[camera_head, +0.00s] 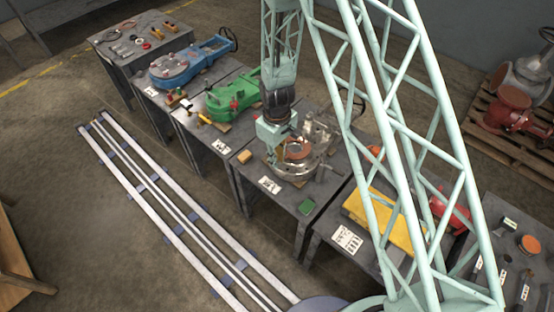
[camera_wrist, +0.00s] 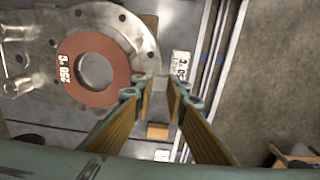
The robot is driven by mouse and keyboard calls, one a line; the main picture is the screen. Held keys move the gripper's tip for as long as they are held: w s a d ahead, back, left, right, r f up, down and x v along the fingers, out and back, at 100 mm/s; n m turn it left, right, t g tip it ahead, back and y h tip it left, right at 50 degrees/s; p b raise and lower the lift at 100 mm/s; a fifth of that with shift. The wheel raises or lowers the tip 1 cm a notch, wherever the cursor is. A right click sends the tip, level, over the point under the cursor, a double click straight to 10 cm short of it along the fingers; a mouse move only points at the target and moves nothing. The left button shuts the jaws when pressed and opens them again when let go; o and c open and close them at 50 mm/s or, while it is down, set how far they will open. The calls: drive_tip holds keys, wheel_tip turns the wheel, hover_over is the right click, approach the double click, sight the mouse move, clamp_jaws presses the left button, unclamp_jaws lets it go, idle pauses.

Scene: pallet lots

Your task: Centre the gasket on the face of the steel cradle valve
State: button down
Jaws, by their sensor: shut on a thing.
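The gasket is a flat red-brown ring marked 250 °C (camera_wrist: 68,66) in the wrist view, over the pale round metal face of the steel valve (camera_wrist: 140,35). In the head view the gasket (camera_head: 297,149) shows at the valve (camera_head: 293,172), just right of my gripper (camera_head: 283,146). My gripper (camera_wrist: 162,88) is shut on the gasket at its right edge in the wrist view; the fingers partly hide the grip, and a gap shows between them. A rim of bare face shows around the gasket's top and right. I cannot tell whether it touches the face.
A green valve (camera_head: 233,97) and a blue valve (camera_head: 190,65) stand on tables further left. Floor rails (camera_head: 180,210) run in front.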

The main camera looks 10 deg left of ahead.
drive_tip(key=shift+f+b, duration=0.4)
drive_tip(key=shift+f, duration=0.15)
idle(0.4)
drive_tip(key=c, duration=2.5)
unclamp_jaws()
drive_tip(key=shift+r, duration=0.1)
wheel_tip(320, 180, up, 12)
